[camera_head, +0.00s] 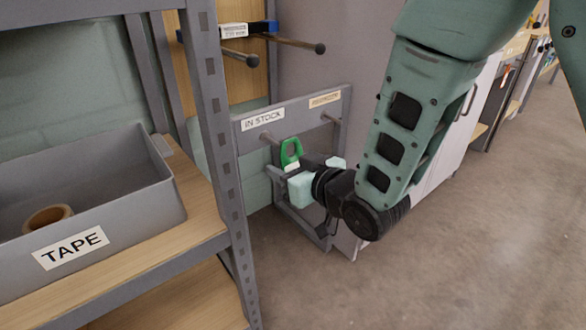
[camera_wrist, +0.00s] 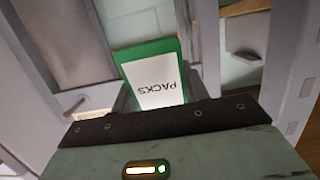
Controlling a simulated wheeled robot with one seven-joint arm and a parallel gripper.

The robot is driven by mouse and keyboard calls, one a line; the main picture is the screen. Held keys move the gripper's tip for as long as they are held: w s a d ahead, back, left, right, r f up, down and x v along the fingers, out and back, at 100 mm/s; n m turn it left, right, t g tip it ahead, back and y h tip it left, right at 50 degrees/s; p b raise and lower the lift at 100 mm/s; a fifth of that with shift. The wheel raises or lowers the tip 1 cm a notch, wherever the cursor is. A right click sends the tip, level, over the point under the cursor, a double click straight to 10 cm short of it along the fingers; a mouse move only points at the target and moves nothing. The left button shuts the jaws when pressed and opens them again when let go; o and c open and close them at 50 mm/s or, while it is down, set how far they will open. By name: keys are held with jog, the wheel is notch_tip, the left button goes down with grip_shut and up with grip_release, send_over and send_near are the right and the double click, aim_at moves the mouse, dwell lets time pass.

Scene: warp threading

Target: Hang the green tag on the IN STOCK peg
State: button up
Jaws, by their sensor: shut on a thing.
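The green tag (camera_head: 291,148) is held up by my gripper (camera_head: 299,172) in front of the grey peg panel, and its loop-shaped top shows. In the wrist view the tag (camera_wrist: 155,75) has a white label reading PACKS, upside down there. My gripper is shut on the tag's lower part; the fingertips are mostly hidden. The IN STOCK peg (camera_head: 266,137) sticks out of the panel below the IN STOCK label (camera_head: 262,119). The tag's loop is just right of this peg in the head view; I cannot tell whether the peg is inside the loop.
A second peg (camera_head: 329,117) is to the right on the same panel, under a yellowish label (camera_head: 325,99). Two longer rods (camera_head: 295,43) project above. Open floor is at the right.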

jog(key=x, duration=0.6)
jog(key=shift+f, duration=0.2)
dwell(0.5)
jog(key=shift+w, duration=0.1)
dwell(0.5)
jog(key=o, duration=1.5)
jog(key=shift+f+b, duration=0.1)
jog(key=shift+b, duration=0.25)
notch_tip(320, 180, down, 11)
jog(key=b, duration=0.8)
